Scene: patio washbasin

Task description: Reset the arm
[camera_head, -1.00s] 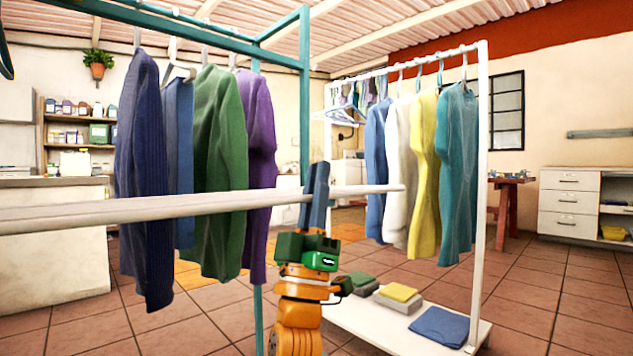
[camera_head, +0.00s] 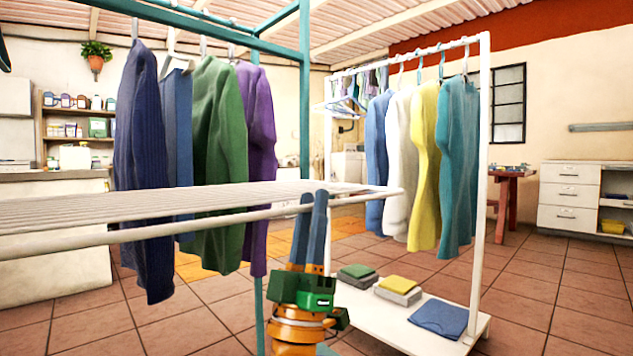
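My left gripper (camera_head: 312,195) stands upright at the lower middle, its two dark blue fingers pointing up. The fingers are close together with nothing visible held, and I cannot tell whether they are fully shut. Its green and orange wrist (camera_head: 302,290) shows below. The fingertips appear beside the right end of the white drying rack (camera_head: 150,205), and contact cannot be made out. My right gripper is not in view.
A teal frame (camera_head: 304,90) holds hanging sweaters, including a green one (camera_head: 218,150). A white garment rack (camera_head: 484,150) stands to the right, with folded clothes (camera_head: 438,318) on its base. Open tiled floor lies at the right.

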